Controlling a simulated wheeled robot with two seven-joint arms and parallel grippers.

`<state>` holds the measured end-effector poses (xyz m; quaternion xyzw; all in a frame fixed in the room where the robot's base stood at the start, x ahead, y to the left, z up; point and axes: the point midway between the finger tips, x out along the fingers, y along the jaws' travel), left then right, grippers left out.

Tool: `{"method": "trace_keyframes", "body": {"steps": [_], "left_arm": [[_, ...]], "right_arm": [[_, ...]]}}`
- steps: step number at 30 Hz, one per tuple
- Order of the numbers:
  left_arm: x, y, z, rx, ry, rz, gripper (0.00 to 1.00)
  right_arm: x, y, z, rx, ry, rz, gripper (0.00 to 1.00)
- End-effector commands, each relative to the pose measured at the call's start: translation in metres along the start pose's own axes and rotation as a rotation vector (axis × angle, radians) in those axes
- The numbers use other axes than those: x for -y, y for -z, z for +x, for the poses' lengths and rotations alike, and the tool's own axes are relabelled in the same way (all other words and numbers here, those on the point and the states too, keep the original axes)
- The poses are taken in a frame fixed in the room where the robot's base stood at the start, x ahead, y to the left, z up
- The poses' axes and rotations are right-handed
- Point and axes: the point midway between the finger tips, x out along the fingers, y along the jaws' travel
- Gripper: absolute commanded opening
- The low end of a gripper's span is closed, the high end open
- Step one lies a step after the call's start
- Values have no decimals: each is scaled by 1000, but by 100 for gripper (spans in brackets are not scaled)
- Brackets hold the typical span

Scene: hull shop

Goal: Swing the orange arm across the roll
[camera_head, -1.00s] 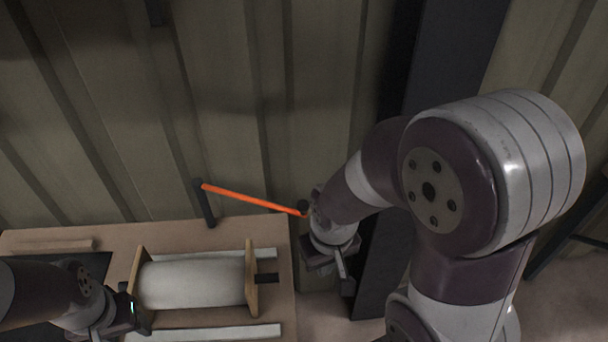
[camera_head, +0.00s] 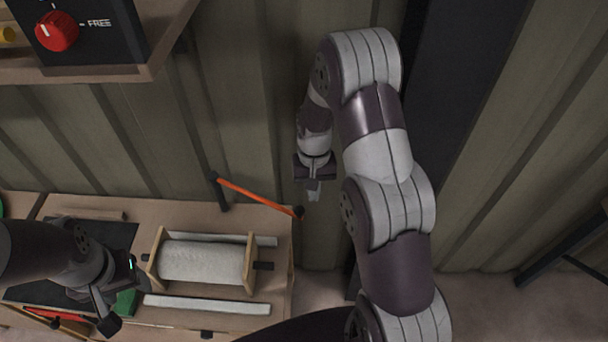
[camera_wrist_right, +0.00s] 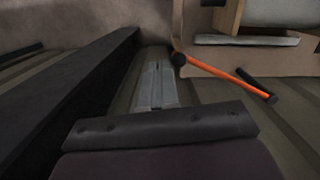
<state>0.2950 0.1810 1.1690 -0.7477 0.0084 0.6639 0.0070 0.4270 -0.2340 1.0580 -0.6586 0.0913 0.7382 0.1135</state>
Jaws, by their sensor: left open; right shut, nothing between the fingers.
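The orange arm (camera_head: 258,197) is a thin bar on a dark upright post (camera_head: 219,193) at the bench's back edge. It slopes down to the right and ends in a black knob (camera_head: 298,212), behind and right of the roll. The pale roll (camera_head: 203,261) lies between two wooden end plates on the bench. My right gripper (camera_head: 314,191) is shut and empty, above and just right of the knob, apart from it. In the right wrist view the shut fingers (camera_wrist_right: 157,88) show left of the orange arm (camera_wrist_right: 230,78). My left gripper (camera_head: 105,310) is open, left of the roll.
A wooden shelf with a panel and red knob (camera_head: 57,31) marked FREE hangs at upper left. A dark post (camera_head: 455,100) stands behind my right arm. Pale strips lie before and behind the roll. A green item (camera_head: 124,302) lies by my left gripper.

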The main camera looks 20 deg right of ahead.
Motion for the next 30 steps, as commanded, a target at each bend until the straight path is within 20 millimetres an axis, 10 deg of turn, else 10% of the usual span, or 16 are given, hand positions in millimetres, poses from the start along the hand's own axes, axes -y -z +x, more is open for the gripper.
{"method": "trace_keyframes", "body": {"steps": [4,10,17,30], "left_arm": [[0,10,-82,-1,0,0,58],[0,13,-110,0,0,0,58],[0,10,-89,0,0,0,58],[0,-1,10,0,0,0,58]], "right_arm": [[-8,52,-32,56,21,161,0],[-12,103,-27,102,55,375,0],[-10,113,-15,113,64,438,0],[-5,108,50,111,64,434,0]]}}
